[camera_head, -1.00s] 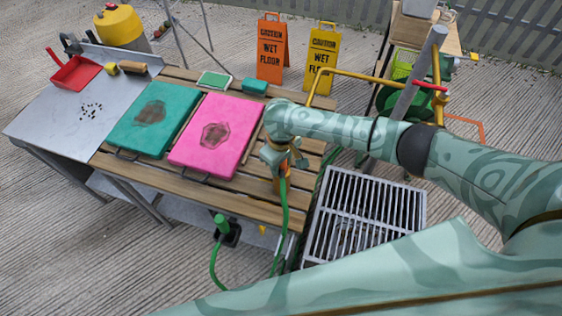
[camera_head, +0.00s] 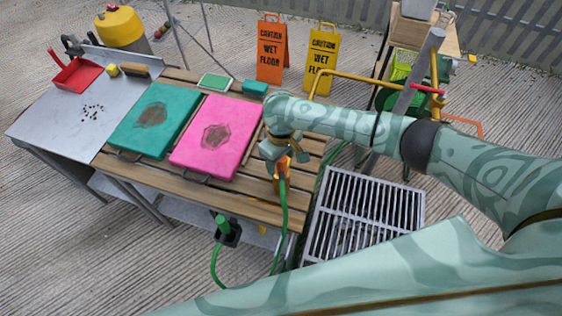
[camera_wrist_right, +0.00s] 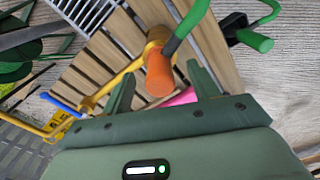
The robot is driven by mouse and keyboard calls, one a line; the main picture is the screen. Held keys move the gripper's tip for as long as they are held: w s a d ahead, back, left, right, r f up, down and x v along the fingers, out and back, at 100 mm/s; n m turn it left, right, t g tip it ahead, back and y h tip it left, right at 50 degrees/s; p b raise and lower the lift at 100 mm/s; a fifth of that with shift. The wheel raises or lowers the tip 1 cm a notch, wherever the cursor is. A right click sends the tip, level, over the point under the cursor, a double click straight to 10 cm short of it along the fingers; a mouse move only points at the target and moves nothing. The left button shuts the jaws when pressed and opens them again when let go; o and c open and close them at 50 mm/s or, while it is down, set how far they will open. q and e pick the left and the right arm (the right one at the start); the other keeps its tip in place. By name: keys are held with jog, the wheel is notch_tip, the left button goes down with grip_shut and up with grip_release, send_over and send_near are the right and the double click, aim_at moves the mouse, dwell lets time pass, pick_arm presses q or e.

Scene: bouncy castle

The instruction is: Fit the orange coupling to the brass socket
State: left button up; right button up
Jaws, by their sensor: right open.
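The orange coupling (camera_head: 283,167) stands near the right end of the slatted table, with a green hose hanging below it. In the right wrist view, the orange coupling (camera_wrist_right: 159,76) lies between my open fingers, apart from both. The brass socket (camera_head: 277,186) shows just below the orange part. In the wrist view, the brass socket (camera_wrist_right: 158,38) is directly against the coupling's far end; how deep they fit is hidden. My right gripper (camera_head: 286,154) is open just above the coupling and also shows in the wrist view (camera_wrist_right: 163,90). My left gripper is out of view.
A pink board (camera_head: 212,150) and a teal board (camera_head: 148,128) lie on the table left of my gripper. A metal grate (camera_head: 362,215) is to the right. A black holder with a green handle (camera_head: 222,224) is at the table's front edge. Wet-floor signs (camera_head: 272,50) stand behind.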

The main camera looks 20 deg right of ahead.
notch_tip(320, 180, up, 13)
jog(key=p, duration=0.4)
